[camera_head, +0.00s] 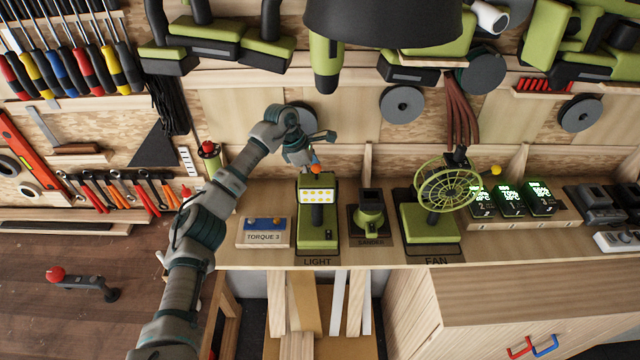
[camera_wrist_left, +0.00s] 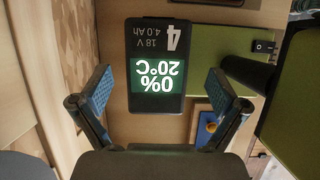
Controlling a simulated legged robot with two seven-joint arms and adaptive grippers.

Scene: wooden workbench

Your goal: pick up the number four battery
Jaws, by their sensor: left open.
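The number four battery (camera_wrist_left: 157,65) is a dark block marked 4, 18 V, 4.0 Ah. Its lit display reads 0% and 20°C, upside down in the left wrist view. My left gripper (camera_wrist_left: 160,92) is open, with one blue-padded finger on each side of the picture and the battery between and beyond them; nothing is held. In the head view the left gripper (camera_head: 311,155) is above and behind the green light (camera_head: 317,215). I cannot make out the number four battery in the head view. My right gripper is not in view.
In the wrist view, a green tool body (camera_wrist_left: 210,65) with a switch lies close right of the battery. In the head view, the torque box (camera_head: 264,238) is left of the light. The green fan (camera_head: 432,222) and several lit batteries (camera_head: 510,202) are to the right.

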